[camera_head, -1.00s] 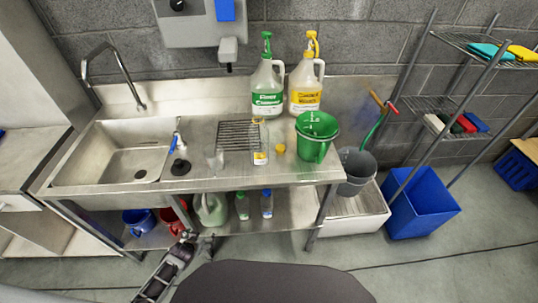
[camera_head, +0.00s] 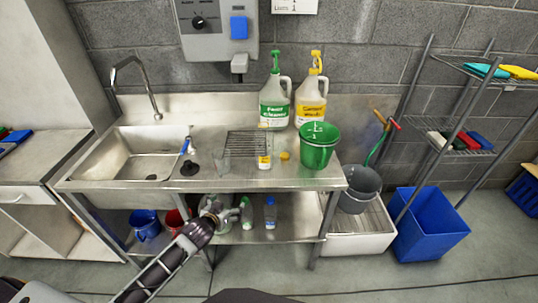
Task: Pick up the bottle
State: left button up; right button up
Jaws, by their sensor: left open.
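Several bottles are in view, and I cannot tell which one the task means. On the lower shelf stand a green bottle (camera_head: 246,214) and a clear bottle with a blue cap (camera_head: 270,213). A green-labelled jug (camera_head: 275,102) and a yellow-labelled jug (camera_head: 310,101) stand at the back of the counter. My left gripper (camera_head: 214,210) is open in front of the lower shelf, left of the green bottle, partly covering a pale green jug. My right gripper is out of view.
Blue (camera_head: 146,226) and red buckets sit low at left. A grey bucket (camera_head: 360,188) and blue bin (camera_head: 428,225) stand right.

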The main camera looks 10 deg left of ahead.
pick_arm(q)
notch_tip(320, 180, up, 8)
jog(key=d+t+h+b, duration=0.1)
jog(key=d+t, duration=0.1)
jog(key=d, duration=0.1)
jog(key=m+t+h, duration=0.3)
jog(key=m+h, duration=0.1)
jog(key=h, duration=0.2)
send_near(258, 144)
jog(key=shift+s+a, duration=0.1)
jog(key=shift+s, duration=0.2)
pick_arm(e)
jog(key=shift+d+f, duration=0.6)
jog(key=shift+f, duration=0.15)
pick_arm(q)
jog(key=shift+w, duration=0.2)
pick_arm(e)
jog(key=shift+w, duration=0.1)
pick_arm(q)
jog(key=shift+x, duration=3.35)
jog(key=shift+w+d, duration=0.4)
jog(key=shift+w, duration=0.25)
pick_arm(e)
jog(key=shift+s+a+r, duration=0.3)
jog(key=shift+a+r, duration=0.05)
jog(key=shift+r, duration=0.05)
pick_arm(q)
jog(key=shift+w, duration=0.1)
